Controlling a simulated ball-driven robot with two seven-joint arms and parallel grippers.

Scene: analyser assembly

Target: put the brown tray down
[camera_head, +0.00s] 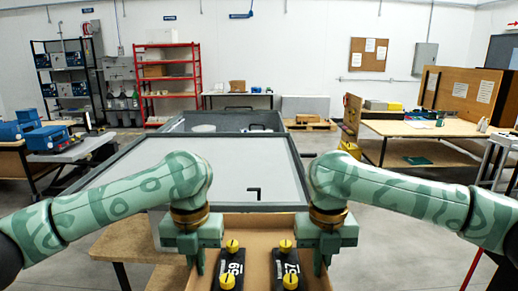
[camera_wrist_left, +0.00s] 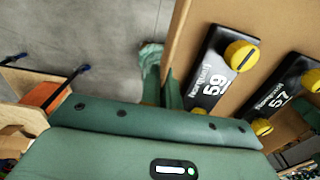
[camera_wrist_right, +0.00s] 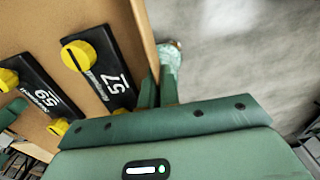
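The brown tray (camera_head: 259,272) is in front of me at the bottom middle of the head view. Its bare floor also shows in the left wrist view (camera_wrist_left: 270,30) and the right wrist view (camera_wrist_right: 60,20). Two black modules with yellow knobs lie in it, marked 59 (camera_head: 230,268) and 57 (camera_head: 287,268). My left gripper (camera_head: 201,262) has its fingers on both sides of the tray's left wall and appears shut on it. My right gripper (camera_head: 318,262) grips the right wall likewise. The tray's near edge and underside are hidden.
A large grey-topped unit (camera_head: 245,165) with a dark frame stands just beyond the tray. A wooden tabletop (camera_head: 125,242) shows at the lower left. Bare floor (camera_wrist_right: 220,60) lies beside the tray. A workbench (camera_head: 420,129) stands at the right, a red shelf (camera_head: 167,85) far behind.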

